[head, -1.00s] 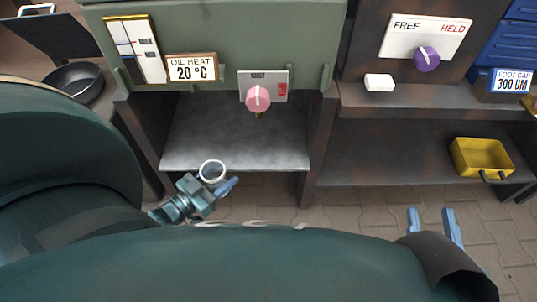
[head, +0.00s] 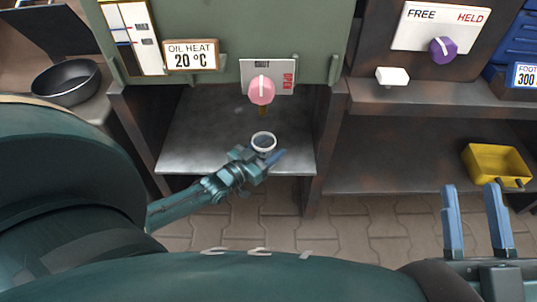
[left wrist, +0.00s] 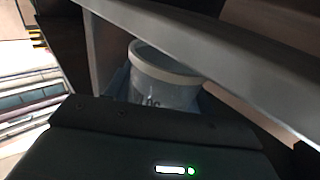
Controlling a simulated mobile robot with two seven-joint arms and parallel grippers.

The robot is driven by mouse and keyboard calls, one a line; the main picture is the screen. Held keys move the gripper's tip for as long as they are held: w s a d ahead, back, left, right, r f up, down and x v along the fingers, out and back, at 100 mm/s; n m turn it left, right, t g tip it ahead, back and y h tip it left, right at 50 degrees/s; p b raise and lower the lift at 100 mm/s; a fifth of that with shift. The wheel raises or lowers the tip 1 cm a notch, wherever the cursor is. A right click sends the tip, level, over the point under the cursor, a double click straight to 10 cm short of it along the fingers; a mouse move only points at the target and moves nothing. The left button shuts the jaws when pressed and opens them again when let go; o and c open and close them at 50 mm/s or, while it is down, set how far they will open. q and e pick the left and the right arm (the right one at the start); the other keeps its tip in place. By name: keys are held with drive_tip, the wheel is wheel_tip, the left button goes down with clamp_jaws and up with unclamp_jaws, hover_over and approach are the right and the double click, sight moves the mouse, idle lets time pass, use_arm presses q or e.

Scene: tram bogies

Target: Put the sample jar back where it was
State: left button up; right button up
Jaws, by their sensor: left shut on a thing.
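The sample jar (head: 263,141) is a small open jar with a white rim, seen from above in the head view. My left gripper (head: 262,157) is shut on it and holds it over the front part of the grey metal shelf (head: 190,150), below and close to the pink knob. In the left wrist view the jar (left wrist: 165,78) looks clear with a white rim and partly hidden dark lettering. I cannot tell whether it touches the shelf. My right gripper (head: 478,222) is open and empty at the lower right, in front of the right-hand bench.
A pink knob (head: 262,90) with a spout below it sits on the green cabinet (head: 220,20). Dark side walls bound the shelf bay. To the right are a white block (head: 392,76), a purple knob (head: 443,50) and a yellow tray (head: 497,165). A black pan (head: 66,82) stands left.

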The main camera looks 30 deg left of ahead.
use_arm(q)
drive_tip(key=shift+f, duration=0.4)
drive_tip(key=shift+r, duration=0.1)
drive_tip(key=o, duration=1.1)
drive_tip(key=shift+f, duration=0.2)
use_arm(e)
drive_tip(key=shift+d+r+n+y, duration=0.1)
drive_tip(key=shift+r+n+y, duration=0.3)
drive_tip(key=shift+r+n, duration=0.1)
use_arm(q)
drive_tip(key=shift+r, duration=0.1)
drive_tip(key=shift+s+r, duration=0.1)
drive_tip(key=shift+s, duration=0.1)
drive_tip(key=shift+p+v, duration=2)
drive_tip(key=shift+v, duration=3.8)
use_arm(e)
drive_tip(key=shift+s+f+m+g+h, duration=0.25)
drive_tip(key=shift+f+m+h, duration=0.2)
drive_tip(key=shift+f, duration=0.2)
drive_tip(key=shift+s+f+m+g+h, duration=0.1)
drive_tip(key=shift+f+m+g+h, duration=0.1)
drive_tip(key=shift+f+m+h, duration=0.35)
drive_tip(key=shift+s+f+m+g+h, duration=0.25)
drive_tip(key=shift+f+m+h, duration=0.15)
drive_tip(key=shift+f, duration=0.3)
